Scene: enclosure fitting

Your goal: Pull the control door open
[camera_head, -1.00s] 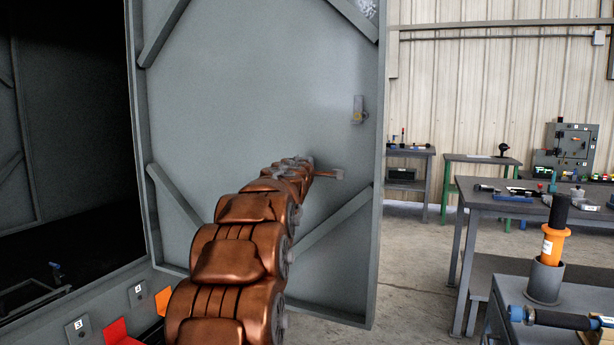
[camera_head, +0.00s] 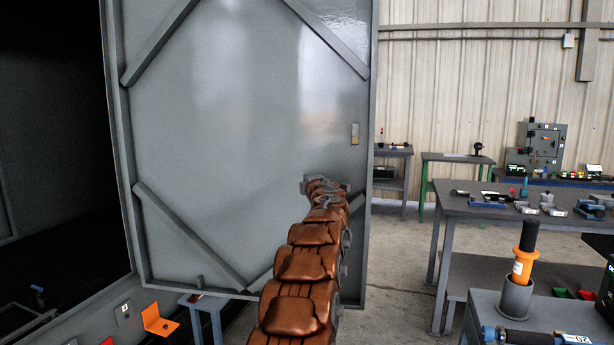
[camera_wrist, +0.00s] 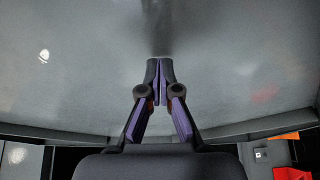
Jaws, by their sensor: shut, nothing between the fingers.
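The control door, a large grey panel with diagonal braces (camera_head: 240,130), stands swung out from the dark enclosure opening on the left, with its inner face towards me. A small latch plate (camera_head: 355,133) sits near its right edge. My copper arm reaches up to the lower right part of the door in the head view, where the fingers are hard to make out. In the wrist view my gripper (camera_wrist: 160,65) is shut and empty, its tips pointing at the grey door face (camera_wrist: 80,70). The tips are at or very near that face; I cannot tell whether they touch.
An orange bracket (camera_head: 159,320) is on the enclosure's sill at lower left. A grey workbench (camera_head: 470,207) with tools stands at right. An orange-and-black tool (camera_head: 524,262) stands in a holder at near right. Bare floor shows between door and bench.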

